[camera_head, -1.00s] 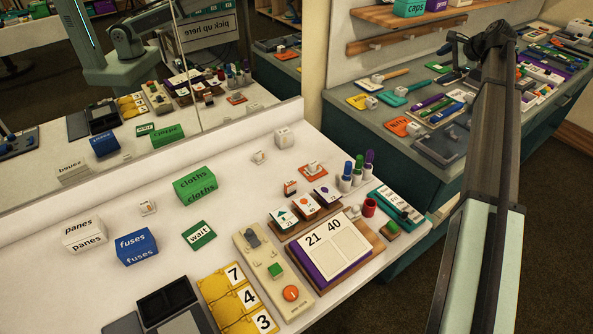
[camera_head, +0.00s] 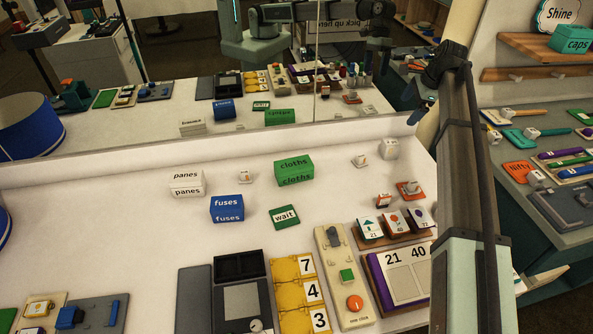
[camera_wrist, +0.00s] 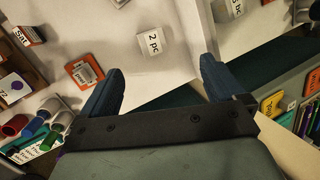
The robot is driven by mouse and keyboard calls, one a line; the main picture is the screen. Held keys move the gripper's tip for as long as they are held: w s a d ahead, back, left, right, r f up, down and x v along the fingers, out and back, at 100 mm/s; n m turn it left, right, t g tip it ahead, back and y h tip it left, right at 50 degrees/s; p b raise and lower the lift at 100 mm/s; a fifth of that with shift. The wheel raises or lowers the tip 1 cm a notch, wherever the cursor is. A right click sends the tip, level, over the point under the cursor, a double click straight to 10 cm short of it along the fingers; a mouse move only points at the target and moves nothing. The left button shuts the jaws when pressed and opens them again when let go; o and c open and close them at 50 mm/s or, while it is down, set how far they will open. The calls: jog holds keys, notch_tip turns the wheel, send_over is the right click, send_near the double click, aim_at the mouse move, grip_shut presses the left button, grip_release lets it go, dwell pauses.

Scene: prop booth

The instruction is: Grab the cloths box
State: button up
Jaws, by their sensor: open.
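The green cloths box (camera_head: 294,171) stands on the white counter near the mirror, in the middle of the head view. The cloths box is not in the wrist view. In the head view my arm reaches up the right side, and the gripper's fingers cannot be made out there.
The blue fuses box (camera_head: 227,209) and white panes box (camera_head: 187,184) stand left of the cloths box. A green "wait" card (camera_head: 285,216) lies in front of it. The mirror (camera_head: 150,110) rises behind.

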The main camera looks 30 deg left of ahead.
jog(key=s+a+f+n+g+h, duration=0.1)
jog(key=s+a+f, duration=0.1)
jog(key=s+a, duration=0.5)
jog(key=s+a+f+n+h, duration=0.1)
jog(key=s+a+f, duration=0.1)
jog(key=s+a, duration=0.55)
jog(key=n+h, duration=0.1)
jog(key=h, duration=0.1)
send_over(294, 163)
notch_tip(294, 163, down, 2)
jog(key=shift+n, duration=0.3)
notch_tip(294, 163, down, 8)
jog(key=shift+w+a+f, duration=0.1)
jog(key=shift+a+f, duration=0.05)
jog(key=shift+f, duration=0.1)
jog(key=shift+s+f, duration=0.2)
jog(key=shift+f, duration=2.4)
jog(key=shift+c, duration=0.4)
jog(key=c, duration=1.1)
